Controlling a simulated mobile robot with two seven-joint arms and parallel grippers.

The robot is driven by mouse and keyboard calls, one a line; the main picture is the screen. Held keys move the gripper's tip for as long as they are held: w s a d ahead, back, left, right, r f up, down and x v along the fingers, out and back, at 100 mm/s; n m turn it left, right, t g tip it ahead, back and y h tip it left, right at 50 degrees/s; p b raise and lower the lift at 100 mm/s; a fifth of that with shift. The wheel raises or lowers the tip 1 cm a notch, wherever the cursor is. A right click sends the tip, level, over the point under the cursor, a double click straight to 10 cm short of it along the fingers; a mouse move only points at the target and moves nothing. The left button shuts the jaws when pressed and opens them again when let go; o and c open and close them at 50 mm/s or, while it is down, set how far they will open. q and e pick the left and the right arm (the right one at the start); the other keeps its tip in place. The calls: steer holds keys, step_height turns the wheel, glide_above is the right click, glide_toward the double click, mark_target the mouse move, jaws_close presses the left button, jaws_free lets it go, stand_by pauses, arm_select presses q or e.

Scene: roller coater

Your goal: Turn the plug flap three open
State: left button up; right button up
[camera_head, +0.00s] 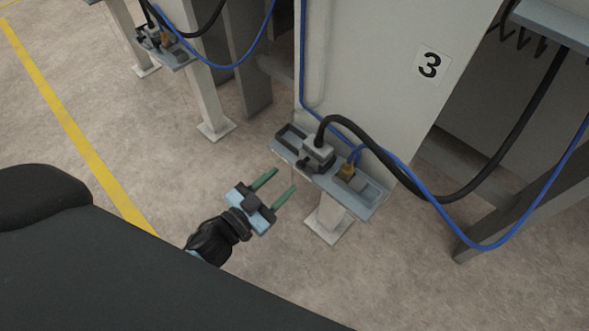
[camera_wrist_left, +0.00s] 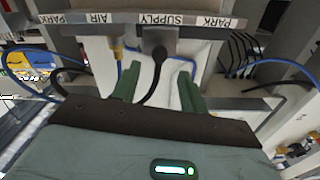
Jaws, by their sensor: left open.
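Station three, marked by a "3" plate (camera_head: 430,66), has a grey connector bracket (camera_head: 375,207) low on its post. On it sit a grey plug block (camera_head: 318,154) with a black cable and a small dark lever (camera_head: 303,163), and a brass fitting (camera_head: 347,170) with a blue hose. I cannot clearly tell the flap's position. My left gripper (camera_head: 284,179) is open and empty, in front of the bracket and apart from it. In the left wrist view its green fingers (camera_wrist_left: 160,74) point toward the bracket, below the black plug (camera_wrist_left: 158,48) and brass fitting (camera_wrist_left: 117,48). My right gripper is out of view.
The black cable (camera_head: 455,195) and blue hose (camera_head: 487,245) loop right from the bracket. A similar bracket (camera_head: 177,60) stands at the upper left. Bare floor (camera_head: 110,110) with a yellow line (camera_head: 75,130) lies left. The bracket's labels (camera_wrist_left: 175,20) read PARK, SUPPLY, AIR, inverted.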

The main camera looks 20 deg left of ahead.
mark_target(299, 167)
arm_select(q)
steer(key=shift+x, duration=2.7)
steer(key=shift+f+b, duration=0.1)
steer(key=shift+b, duration=0.2)
jaws_close()
